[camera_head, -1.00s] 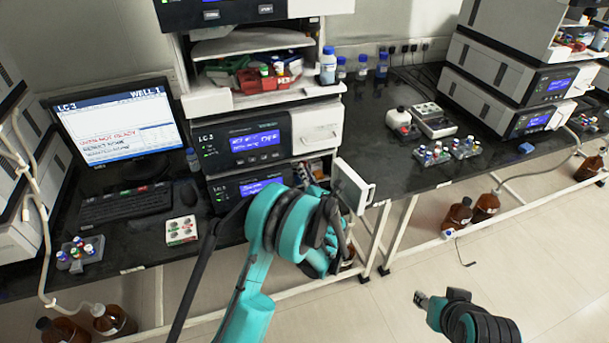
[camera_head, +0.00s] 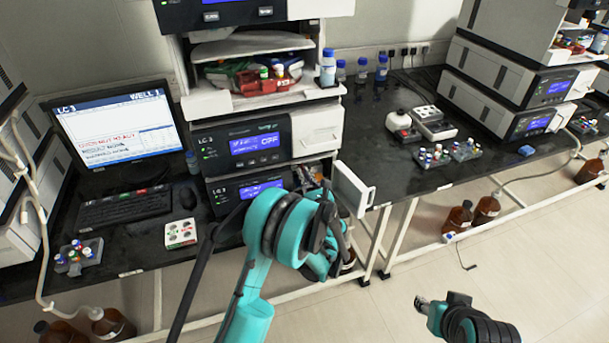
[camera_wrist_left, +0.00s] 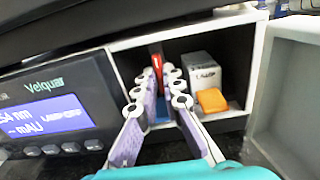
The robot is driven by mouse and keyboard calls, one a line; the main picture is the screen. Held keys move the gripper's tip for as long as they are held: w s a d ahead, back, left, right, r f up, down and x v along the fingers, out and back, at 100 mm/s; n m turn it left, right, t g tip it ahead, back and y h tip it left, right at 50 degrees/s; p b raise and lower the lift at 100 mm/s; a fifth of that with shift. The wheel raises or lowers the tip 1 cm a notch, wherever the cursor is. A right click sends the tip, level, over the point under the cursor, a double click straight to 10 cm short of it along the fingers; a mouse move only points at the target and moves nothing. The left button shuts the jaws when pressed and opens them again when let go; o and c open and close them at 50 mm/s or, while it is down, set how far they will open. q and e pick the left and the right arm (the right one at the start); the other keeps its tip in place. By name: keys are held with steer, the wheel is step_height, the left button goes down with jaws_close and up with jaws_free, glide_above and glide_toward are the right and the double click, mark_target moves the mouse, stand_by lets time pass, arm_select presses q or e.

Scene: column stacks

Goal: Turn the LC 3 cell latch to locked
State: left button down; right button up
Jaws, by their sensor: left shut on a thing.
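The LC 3 stack (camera_head: 240,140) stands left of centre in the head view. A low open compartment, with its white door (camera_head: 352,188) swung out to the right, is partly hidden by my left arm. In the left wrist view, a small upright red lever (camera_wrist_left: 157,64), apparently the latch, stands at the back of this compartment. My left gripper (camera_wrist_left: 158,82) reaches inside with its fingertips close together around the lever's lower part, shut on it. Its exact angle is hard to tell. My right gripper (camera_head: 421,301) hangs low at the right, away from the stack; its jaws are too small to judge.
Inside the compartment, right of my fingers, are a white box (camera_wrist_left: 201,75) and an orange block (camera_wrist_left: 212,100). The compartment's walls are close around my left gripper. The open door also shows in the left wrist view (camera_wrist_left: 285,90). The floor by my right gripper is clear.

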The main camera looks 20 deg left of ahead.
stand_by(0.5)
arm_select(q)
steer(key=c, duration=1.7)
jaws_free()
steer(key=v, duration=1.2)
